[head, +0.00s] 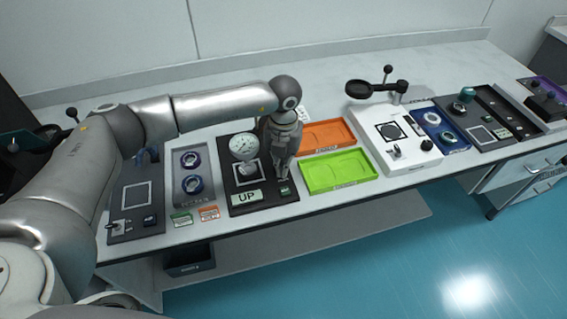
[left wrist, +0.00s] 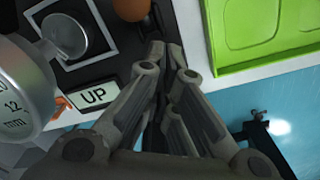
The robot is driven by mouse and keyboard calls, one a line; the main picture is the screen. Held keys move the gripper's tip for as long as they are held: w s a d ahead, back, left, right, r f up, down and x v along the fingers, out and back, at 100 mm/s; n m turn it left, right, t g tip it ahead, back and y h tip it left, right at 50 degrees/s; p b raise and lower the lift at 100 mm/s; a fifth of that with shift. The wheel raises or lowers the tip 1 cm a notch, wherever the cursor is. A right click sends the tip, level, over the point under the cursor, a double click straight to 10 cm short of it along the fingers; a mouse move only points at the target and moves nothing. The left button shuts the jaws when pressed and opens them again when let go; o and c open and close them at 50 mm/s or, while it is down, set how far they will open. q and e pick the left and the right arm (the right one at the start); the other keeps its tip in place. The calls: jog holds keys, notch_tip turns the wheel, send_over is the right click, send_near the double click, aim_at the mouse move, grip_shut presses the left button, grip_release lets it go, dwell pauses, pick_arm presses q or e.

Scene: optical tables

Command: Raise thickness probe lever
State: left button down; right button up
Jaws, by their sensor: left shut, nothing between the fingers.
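The thickness probe stands on a dark base (head: 262,200) on the table, with a round white dial gauge (head: 243,146) and an "UP" plate (head: 246,197) at its front. In the left wrist view, the dial (left wrist: 15,100) is at the left, with the "UP" plate (left wrist: 93,96) beside it and a round disc (left wrist: 65,36) above. A brown-orange ball (left wrist: 131,8), possibly the lever knob, shows at the top edge. My left gripper (head: 283,176) points down over the base's right side. Its fingers (left wrist: 157,52) are shut and empty, just below the ball in view. My left arm hides the lever in the head view.
An orange tray (head: 327,135) and a green tray (head: 340,172) lie to the right. A grey tray (head: 181,160) with two ring parts stands to the left. A white instrument (head: 395,150) stands further right. The table's front edge is close to the probe base.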

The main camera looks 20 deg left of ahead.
pick_arm(q)
notch_tip(320, 180, up, 7)
jog(key=s+p, duration=0.1)
jog(key=p, duration=0.3)
jog(key=shift+d, duration=0.35)
dwell(0.3)
